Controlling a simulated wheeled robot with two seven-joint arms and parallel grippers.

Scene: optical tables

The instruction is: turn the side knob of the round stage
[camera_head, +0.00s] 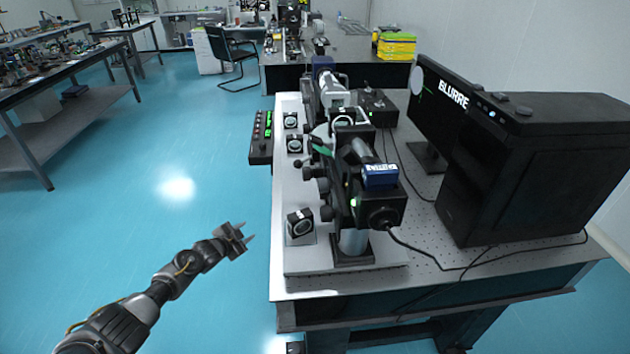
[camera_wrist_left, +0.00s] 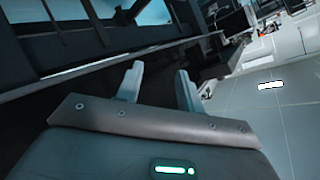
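My left gripper (camera_head: 247,231) is open and empty over the blue floor, left of the table's near left corner and apart from everything. In the left wrist view its two fingers (camera_wrist_left: 159,68) stand apart with nothing between them. A small square mount with a round dark face (camera_head: 301,226) stands on the white board's near left part, to the right of the gripper. Two similar mounts (camera_head: 294,144) (camera_head: 290,120) stand farther back. I cannot tell which part is the round stage, and no side knob shows clearly on these mounts. My right gripper is not in view.
A black optical instrument (camera_head: 380,208) with side knobs and a blue-labelled part stands on the white board (camera_head: 290,262). A monitor (camera_head: 437,105) and black computer case (camera_head: 540,165) fill the table's right. A black control box (camera_head: 261,138) sits at the left edge. Cables cross the front.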

